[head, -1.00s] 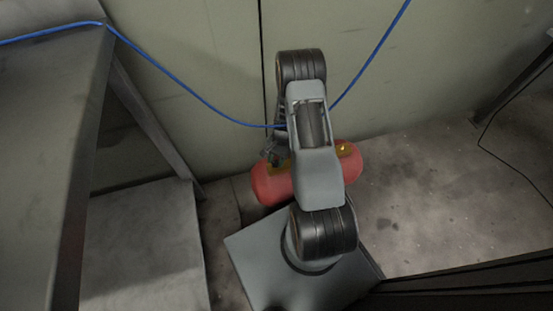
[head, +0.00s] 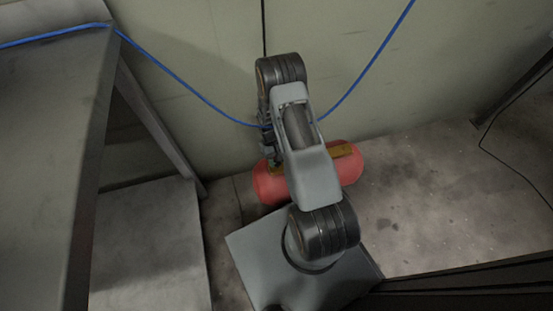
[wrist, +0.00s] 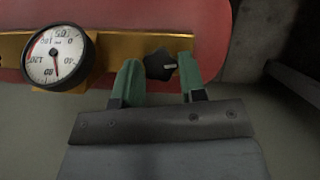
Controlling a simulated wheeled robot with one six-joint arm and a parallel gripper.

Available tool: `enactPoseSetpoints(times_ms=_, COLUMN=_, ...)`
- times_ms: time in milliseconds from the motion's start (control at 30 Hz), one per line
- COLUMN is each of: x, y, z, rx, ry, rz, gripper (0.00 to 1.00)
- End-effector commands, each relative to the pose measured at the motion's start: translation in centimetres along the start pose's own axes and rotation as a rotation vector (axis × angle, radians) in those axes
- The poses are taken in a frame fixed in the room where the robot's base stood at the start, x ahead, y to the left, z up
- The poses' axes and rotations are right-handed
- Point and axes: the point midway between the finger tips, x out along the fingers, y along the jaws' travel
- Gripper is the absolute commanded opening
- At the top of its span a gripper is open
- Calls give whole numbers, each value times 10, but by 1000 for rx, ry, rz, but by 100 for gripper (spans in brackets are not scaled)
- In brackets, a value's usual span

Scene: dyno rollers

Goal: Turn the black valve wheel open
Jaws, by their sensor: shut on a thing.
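The black valve wheel (wrist: 160,65) is a small lobed knob with a pale mark, on a brass bar (wrist: 113,46) on a red tank (wrist: 150,14). In the wrist view my gripper (wrist: 159,72) has its two green fingertips on either side of the wheel, shut on it. In the head view the red tank (head: 268,184) lies on the floor by the wall, partly behind my arm. The wheel and fingertips are hidden or too small to make out there.
A round white gauge (wrist: 56,56) with a black rim sits on the brass bar, left of my gripper. A blue cable (head: 190,86) hangs along the wall behind my arm. A grey table (head: 60,130) stands at left.

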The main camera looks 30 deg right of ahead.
Motion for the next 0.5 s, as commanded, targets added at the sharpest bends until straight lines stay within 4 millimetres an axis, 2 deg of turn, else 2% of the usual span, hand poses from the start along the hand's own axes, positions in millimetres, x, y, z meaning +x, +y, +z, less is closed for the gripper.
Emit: enactPoseSetpoints(times_ms=500, x=-1, y=-4, z=1, rx=-452, ry=1, rz=187, gripper=14)
